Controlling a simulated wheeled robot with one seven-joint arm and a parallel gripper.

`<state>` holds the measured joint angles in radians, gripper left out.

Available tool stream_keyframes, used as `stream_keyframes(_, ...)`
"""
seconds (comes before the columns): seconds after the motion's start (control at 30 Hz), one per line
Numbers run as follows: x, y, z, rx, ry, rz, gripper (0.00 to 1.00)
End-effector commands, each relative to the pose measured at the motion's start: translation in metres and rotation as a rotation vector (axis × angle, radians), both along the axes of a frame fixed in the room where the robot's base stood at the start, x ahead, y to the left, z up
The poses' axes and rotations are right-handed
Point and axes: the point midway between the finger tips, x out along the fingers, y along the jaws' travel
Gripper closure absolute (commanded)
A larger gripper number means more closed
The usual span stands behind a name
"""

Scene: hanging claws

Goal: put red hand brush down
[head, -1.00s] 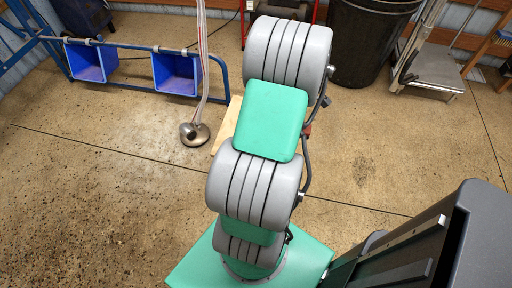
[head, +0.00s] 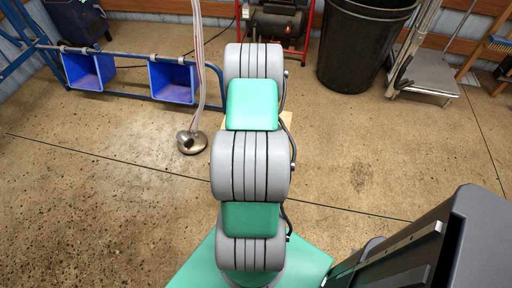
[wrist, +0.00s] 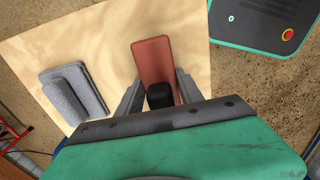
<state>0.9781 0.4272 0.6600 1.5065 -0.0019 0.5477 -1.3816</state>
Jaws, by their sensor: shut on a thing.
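The red hand brush (wrist: 153,62) shows in the wrist view, in front of my gripper and over a light wooden board. My gripper (wrist: 160,90) is shut on it, with a dark finger on each side of its near end. A black part (wrist: 160,96) lies at the brush's near end between the fingers. I cannot tell whether the brush touches the board. In the head view my own arm hides the gripper and the brush.
The wooden board (wrist: 108,45) has bare room around a grey block-shaped tool (wrist: 74,92) on its left. In the head view, blue bins (head: 172,82), a hanging hose's metal end (head: 191,142) and a black barrel (head: 362,45) stand farther back. Open floor surrounds the board.

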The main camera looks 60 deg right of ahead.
Motion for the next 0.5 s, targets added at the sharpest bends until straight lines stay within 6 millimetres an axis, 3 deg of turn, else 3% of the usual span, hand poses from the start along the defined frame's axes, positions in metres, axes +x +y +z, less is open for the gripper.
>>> stream_keyframes(0.37, 0.0008, -0.0013, -0.0071, -0.003, -0.002, 0.001, 1.0)
stream_keyframes(0.4, 0.0007, -0.0011, -0.0059, -0.002, -0.002, 0.001, 0.54)
stream_keyframes(0.5, 0.0006, -0.0011, -0.0055, -0.002, -0.002, 0.001, 0.46)
